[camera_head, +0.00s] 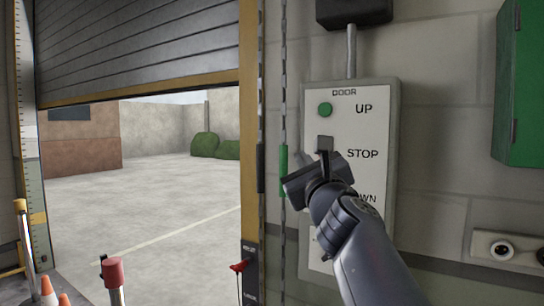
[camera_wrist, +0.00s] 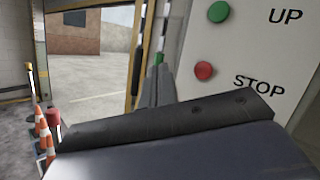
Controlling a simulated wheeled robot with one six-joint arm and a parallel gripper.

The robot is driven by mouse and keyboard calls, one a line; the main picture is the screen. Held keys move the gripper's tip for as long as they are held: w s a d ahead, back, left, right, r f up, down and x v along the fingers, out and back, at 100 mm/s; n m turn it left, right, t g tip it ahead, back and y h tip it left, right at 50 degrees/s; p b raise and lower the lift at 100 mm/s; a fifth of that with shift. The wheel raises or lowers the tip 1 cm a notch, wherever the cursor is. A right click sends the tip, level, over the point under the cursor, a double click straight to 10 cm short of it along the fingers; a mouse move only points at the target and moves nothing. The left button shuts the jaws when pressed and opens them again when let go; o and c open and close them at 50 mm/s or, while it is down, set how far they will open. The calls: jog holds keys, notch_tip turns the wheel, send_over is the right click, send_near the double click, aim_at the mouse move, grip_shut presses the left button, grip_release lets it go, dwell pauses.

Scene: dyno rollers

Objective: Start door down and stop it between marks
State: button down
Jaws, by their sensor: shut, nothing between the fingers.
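The door control box (camera_head: 393,100) hangs on the wall right of the doorway. Its green UP button (camera_head: 325,109) is at the top; the red STOP button (camera_wrist: 204,71) shows in the wrist view but is hidden by my gripper in the head view. The DOWN label is partly covered and its button is hidden. My gripper (camera_head: 325,150) is shut and empty, in front of the box around STOP height; contact cannot be told. The grey slatted door (camera_head: 140,45) is partly lowered, its yellow bottom bar (camera_head: 150,90) high in the opening. A graduated strip (camera_head: 22,90) runs down the left post.
Hanging chains with a green sleeve (camera_head: 283,160) and a dark sleeve (camera_head: 261,168) are just left of the box. Orange cones (camera_head: 48,290) and a red-topped post (camera_head: 113,272) stand at lower left. A green cabinet (camera_head: 520,85) is at right. The yard beyond looks open.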

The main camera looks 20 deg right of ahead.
jog(key=w+d+p, duration=0.2)
jog(key=w+d, duration=0.3)
jog(key=d, duration=0.2)
jog(key=shift+w, duration=0.25)
dwell(0.3)
jog(key=shift+d, duration=0.1)
dwell(1.9)
jog(key=shift+w+d, duration=0.45)
jog(key=shift+d, duration=0.1)
dwell(0.7)
jog(key=shift+a, duration=0.15)
dwell(0.3)
jog(key=shift+s+a+b, duration=0.4)
jog(key=shift+s+a, duration=0.05)
jog(key=shift+a, duration=0.05)
